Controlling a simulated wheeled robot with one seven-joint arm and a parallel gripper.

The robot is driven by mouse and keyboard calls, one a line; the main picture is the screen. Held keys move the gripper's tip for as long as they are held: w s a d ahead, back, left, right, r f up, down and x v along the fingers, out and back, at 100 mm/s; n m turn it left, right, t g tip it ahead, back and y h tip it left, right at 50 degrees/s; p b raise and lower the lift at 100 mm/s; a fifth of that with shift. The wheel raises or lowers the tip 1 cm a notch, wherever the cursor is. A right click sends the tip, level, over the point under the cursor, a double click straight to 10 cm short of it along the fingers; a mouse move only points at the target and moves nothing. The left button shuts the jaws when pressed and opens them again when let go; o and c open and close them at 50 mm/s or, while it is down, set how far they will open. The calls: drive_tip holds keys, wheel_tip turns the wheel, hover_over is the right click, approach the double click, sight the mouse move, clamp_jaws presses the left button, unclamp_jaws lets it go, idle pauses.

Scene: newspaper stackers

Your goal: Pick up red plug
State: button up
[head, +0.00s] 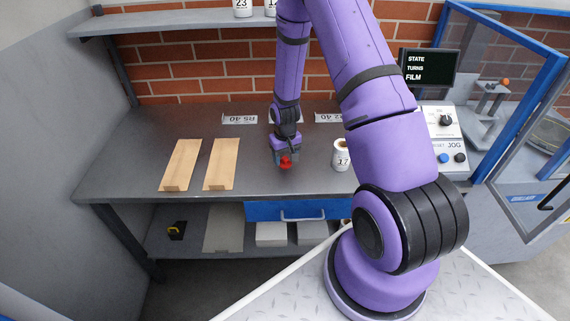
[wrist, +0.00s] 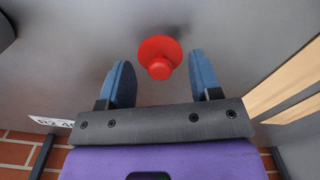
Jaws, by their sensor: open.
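The red plug (head: 285,162) is on the grey workbench, near the middle, right at the end of my gripper in the head view. In the wrist view the red plug (wrist: 159,56) shows a round flange with a smaller round knob. My gripper (wrist: 160,75) is open, with one blue finger on each side of the plug, which lies between and slightly beyond the fingertips. I see gaps between the fingers and the plug. In the head view my gripper (head: 286,158) points down over the bench and partly hides the plug.
Two wooden boards (head: 181,165) (head: 222,164) lie left on the bench. A white mug marked 17 (head: 340,155) stands to the right. Labels (head: 239,119) line the back. A control panel (head: 445,135) and a blue-framed enclosure (head: 527,104) stand at right. A shelf (head: 170,22) hangs above.

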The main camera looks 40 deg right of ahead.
sight(285, 163)
drive_tip(key=shift+f, duration=1.4)
drive_tip(key=c, duration=0.6)
drive_tip(key=shift+r, duration=0.1)
